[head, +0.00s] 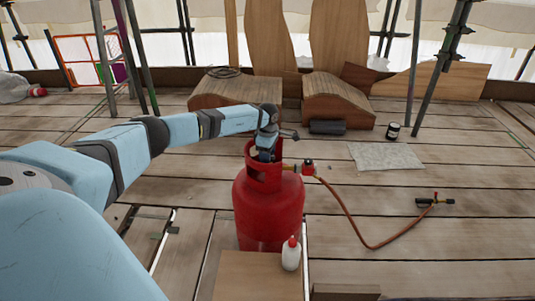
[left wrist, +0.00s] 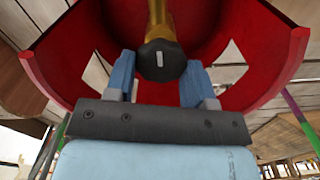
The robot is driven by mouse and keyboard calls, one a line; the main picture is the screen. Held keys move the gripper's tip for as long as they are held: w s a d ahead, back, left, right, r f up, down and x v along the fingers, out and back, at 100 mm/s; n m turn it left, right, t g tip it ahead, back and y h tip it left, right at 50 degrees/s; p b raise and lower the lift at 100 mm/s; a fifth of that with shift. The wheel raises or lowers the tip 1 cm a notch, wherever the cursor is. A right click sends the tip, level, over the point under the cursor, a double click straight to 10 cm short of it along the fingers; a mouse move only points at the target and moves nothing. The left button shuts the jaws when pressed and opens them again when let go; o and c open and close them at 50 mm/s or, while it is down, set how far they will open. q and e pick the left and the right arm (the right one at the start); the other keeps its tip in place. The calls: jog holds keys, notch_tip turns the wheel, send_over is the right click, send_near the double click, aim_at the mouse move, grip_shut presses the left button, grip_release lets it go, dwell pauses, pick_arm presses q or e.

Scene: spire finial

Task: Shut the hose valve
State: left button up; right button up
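A red gas bottle (head: 268,210) stands upright on the plank floor, with a cut-out collar around its top. Inside the collar, a brass valve stem with a dark round knob (left wrist: 160,60) shows in the left wrist view. My left gripper (head: 264,152) reaches down into the collar from above. In the left wrist view its two blue fingers (left wrist: 160,78) are spread, one on each side of the knob; I cannot tell whether they touch it. A red-capped fitting (head: 308,167) sits right of the collar, joined to an orange hose (head: 350,217). My right gripper is out of view.
The hose runs to a torch (head: 435,202) on the floor at right. A white bottle with a red cap (head: 291,255) stands in front of the gas bottle on a wooden box (head: 250,280). The collar wall (left wrist: 285,55) closely surrounds my gripper. Scaffold poles stand behind.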

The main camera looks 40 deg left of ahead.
pick_arm(q)
jog(key=o, duration=0.4)
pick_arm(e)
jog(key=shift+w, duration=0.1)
pick_arm(q)
jog(key=shift+r, duration=0.1)
jog(key=shift+r, duration=0.35)
notch_tip(320, 180, up, 13)
jog(key=p, duration=0.5)
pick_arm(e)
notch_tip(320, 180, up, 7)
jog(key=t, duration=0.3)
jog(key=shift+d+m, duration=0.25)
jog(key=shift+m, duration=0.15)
